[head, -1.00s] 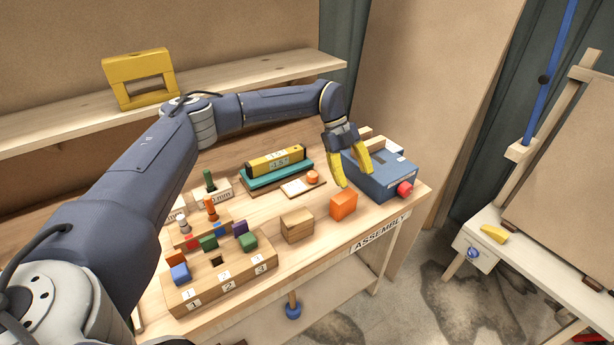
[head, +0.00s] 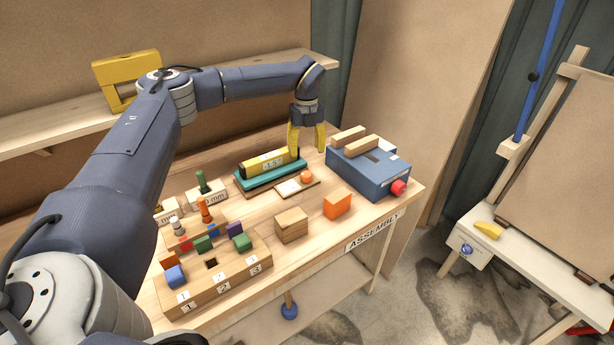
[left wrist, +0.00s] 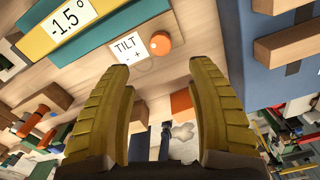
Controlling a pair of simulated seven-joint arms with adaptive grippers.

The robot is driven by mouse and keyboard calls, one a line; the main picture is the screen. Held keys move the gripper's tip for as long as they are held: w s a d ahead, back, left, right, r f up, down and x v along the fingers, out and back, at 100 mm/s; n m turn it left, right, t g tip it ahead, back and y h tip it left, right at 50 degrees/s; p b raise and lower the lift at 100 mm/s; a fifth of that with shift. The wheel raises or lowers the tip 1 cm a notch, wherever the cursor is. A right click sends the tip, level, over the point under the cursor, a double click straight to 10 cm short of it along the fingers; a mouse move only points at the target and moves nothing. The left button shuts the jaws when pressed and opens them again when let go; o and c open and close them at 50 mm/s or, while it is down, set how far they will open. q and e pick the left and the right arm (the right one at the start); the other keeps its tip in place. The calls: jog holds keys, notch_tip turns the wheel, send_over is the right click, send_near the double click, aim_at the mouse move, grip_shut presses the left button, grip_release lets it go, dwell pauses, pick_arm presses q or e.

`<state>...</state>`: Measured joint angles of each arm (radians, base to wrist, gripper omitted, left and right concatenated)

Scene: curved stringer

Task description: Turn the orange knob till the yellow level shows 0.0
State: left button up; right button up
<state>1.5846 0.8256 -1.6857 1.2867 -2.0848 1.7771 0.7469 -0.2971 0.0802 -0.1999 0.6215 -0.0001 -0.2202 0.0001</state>
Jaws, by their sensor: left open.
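The yellow level (head: 265,160) lies on a teal bar (head: 270,174) on the bench. In the left wrist view the level's display (left wrist: 70,19) reads -1.5°. The orange knob (head: 306,177) sits on a small wooden plate beside a white label, in front of the level. The knob also shows in the left wrist view (left wrist: 160,43), next to the label "TILT" (left wrist: 130,50). My left gripper (head: 306,152) is open and empty, pointing down above the bench just behind the knob; it is apart from the knob. My right gripper is not in view.
A blue box (head: 365,172) with wooden bars and a red knob (head: 398,188) stands right of the orange knob. An orange block (head: 337,205) and a wooden block (head: 291,225) are in front. A peg-and-block board (head: 215,285) lies at front left.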

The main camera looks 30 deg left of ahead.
aim_at(306, 174)
pick_arm(q)
notch_tip(306, 174, down, 12)
jog(key=shift+r, duration=0.25)
dwell(0.3)
grip_shut()
dwell(0.4)
jog(key=shift+m, duration=0.4)
jog(key=m, duration=0.4)
jog(key=shift+m, duration=0.4)
jog(key=m, duration=0.6)
dwell(0.3)
